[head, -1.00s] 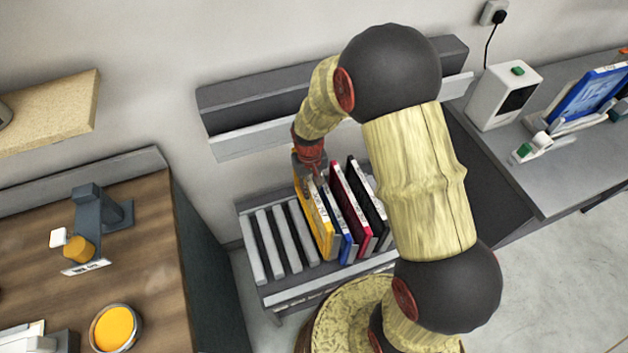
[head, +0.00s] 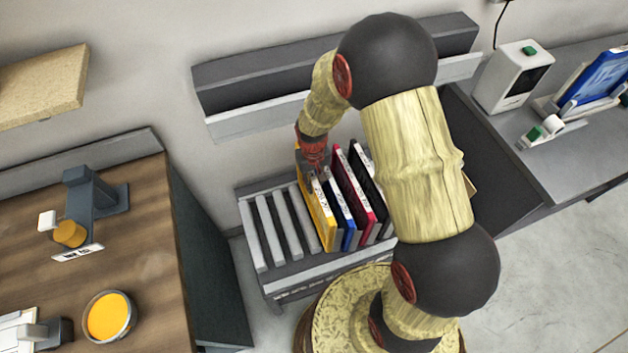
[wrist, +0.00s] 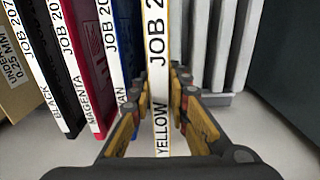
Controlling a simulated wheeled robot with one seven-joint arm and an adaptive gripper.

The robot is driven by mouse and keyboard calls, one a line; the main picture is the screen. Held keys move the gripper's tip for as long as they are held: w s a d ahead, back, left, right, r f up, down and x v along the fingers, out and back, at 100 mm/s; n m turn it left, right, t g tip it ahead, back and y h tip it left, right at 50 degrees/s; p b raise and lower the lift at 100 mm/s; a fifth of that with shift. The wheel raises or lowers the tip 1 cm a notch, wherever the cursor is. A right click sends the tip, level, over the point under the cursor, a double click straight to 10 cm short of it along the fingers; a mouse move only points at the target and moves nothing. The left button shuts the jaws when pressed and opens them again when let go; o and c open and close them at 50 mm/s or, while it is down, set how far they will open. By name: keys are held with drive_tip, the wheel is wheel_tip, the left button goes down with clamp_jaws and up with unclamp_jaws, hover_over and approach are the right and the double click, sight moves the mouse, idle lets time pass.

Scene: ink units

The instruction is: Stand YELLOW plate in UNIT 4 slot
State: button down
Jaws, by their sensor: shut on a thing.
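The yellow plate (head: 318,216) stands upright in the slotted rack (head: 268,278), leftmost of the plates. Its label, reading YELLOW, also shows between my fingers in the wrist view (wrist: 160,85). My gripper (head: 312,162) is at the plate's back upper edge in the head view. In the wrist view my gripper (wrist: 160,115) has a finger on each side of the plate and is shut on it. No UNIT 4 slot label can be read. The plate's lower edge is hidden in the rack.
Cyan (wrist: 112,45), magenta (wrist: 85,60) and black (wrist: 45,65) plates stand close beside the yellow one. Empty rack slots lie to its left. A wooden counter (head: 150,260) with an ink dish (head: 108,316) is at left; a grey bench (head: 520,170) with a blue-plate stand is at right.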

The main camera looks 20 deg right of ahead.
wheel_tip(320, 180, down, 7)
drive_tip(key=b, duration=0.3)
drive_tip(key=shift+b, duration=0.35)
drive_tip(key=shift+f, duration=0.3)
idle(0.6)
drive_tip(key=c, duration=1.6)
unclamp_jaws()
wheel_tip(320, 180, up, 12)
drive_tip(key=shift+a, duration=0.1)
